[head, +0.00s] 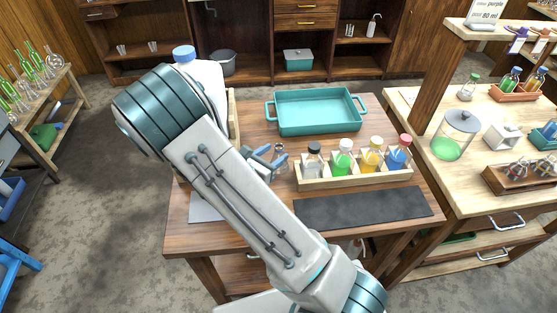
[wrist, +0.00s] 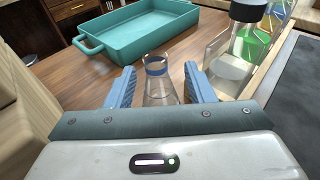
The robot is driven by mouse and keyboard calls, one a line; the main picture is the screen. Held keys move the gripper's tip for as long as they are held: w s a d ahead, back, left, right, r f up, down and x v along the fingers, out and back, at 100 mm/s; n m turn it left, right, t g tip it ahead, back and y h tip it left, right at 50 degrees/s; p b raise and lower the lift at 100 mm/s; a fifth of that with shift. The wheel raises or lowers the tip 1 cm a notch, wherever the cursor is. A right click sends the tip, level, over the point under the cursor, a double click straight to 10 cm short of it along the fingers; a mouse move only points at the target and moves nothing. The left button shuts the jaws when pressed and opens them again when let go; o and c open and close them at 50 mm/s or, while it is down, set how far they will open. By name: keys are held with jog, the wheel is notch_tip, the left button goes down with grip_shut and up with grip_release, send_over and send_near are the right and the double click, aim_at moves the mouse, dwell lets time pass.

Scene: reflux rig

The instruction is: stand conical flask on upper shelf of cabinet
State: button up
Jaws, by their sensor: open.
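A clear conical flask (wrist: 160,90) with a blue band at its neck stands upright on the wooden table. In the wrist view it sits between the two blue fingers of my gripper (wrist: 152,88), which are open with gaps showing on both sides. In the head view my gripper (head: 267,163) is low over the table, and the flask's neck (head: 279,149) shows just beyond it; my arm hides much around it. A dark wooden cabinet (head: 241,62) with open bays and drawers stands along the back wall; I cannot tell whether it is the task's cabinet.
A teal tray (head: 277,128) lies behind the flask. A wooden rack (head: 358,177) with several stoppered bottles stands close on the right. A dark mat (head: 365,208) lies in front. A white blue-capped container (head: 201,72) stands at the left. A cluttered bench (head: 470,191) is at the right.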

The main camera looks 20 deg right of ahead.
jog(key=p+x, duration=0.1)
jog(key=x, duration=0.4)
jog(key=shift+w+d, duration=0.15)
jog(key=shift+w, duration=0.25)
jog(key=shift+c, duration=0.3)
grip_shut()
